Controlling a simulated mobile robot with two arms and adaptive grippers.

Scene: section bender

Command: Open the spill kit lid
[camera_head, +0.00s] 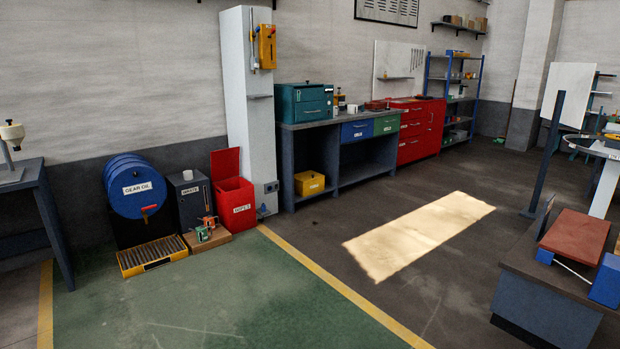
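Neither of my grippers shows in the head view.
The workbench (345,121) has blue and green drawers. A blue GEAR OIL drum (138,188), dark waste bin (188,197) and yellow grated tray (152,255) stand left. A grey bench (560,279) is at right. The middle floor is clear.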

